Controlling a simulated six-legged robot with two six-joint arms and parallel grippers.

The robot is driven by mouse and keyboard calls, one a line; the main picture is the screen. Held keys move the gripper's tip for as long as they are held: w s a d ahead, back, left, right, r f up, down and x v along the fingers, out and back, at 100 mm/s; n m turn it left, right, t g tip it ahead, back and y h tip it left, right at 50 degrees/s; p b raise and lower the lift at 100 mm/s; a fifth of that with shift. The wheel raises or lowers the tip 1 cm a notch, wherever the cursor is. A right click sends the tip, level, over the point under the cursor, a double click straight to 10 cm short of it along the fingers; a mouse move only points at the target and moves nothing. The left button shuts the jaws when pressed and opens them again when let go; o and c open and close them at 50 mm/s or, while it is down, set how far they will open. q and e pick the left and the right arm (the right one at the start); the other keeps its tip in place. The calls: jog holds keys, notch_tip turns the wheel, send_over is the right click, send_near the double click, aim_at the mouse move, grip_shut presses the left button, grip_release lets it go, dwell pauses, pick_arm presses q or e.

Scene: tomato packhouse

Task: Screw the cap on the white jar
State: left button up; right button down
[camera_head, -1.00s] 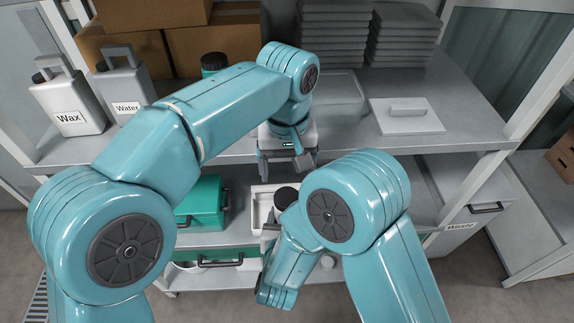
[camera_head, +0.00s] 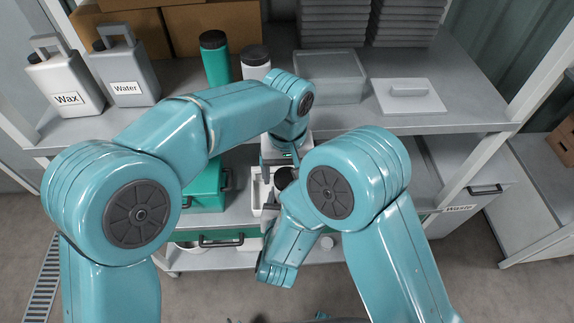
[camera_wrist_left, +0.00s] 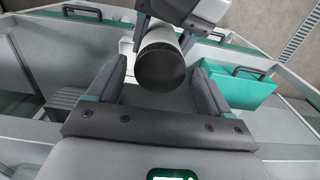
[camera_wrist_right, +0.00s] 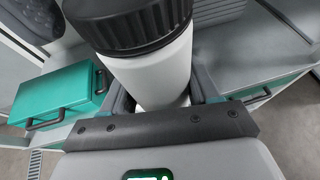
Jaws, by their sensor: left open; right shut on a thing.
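The white jar (camera_wrist_right: 157,75) is held in my right gripper (camera_wrist_right: 160,98), with the fingers on either side of its body. Its ribbed black cap (camera_wrist_right: 128,22) sits on top; I cannot tell how tightly. In the left wrist view the dark cap (camera_wrist_left: 160,70) lies between the spread fingers of my left gripper (camera_wrist_left: 158,78), apart from both. In the head view my left gripper (camera_head: 272,160) is just above the cap (camera_head: 284,178), and my right arm hides much of the jar and right gripper.
A green bottle (camera_head: 216,65) and another white container with a dark lid (camera_head: 255,66) stand on the upper shelf (camera_head: 440,118). Wax (camera_head: 67,92) and Water jugs (camera_head: 126,78) stand left. A green case (camera_head: 205,190) sits below. A clear bin and white lid stand right.

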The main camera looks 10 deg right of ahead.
pick_arm(q)
jog(key=c, duration=1.1)
jog(key=o, duration=1.2)
notch_tip(320, 180, up, 12)
jog(key=shift+r, duration=0.1)
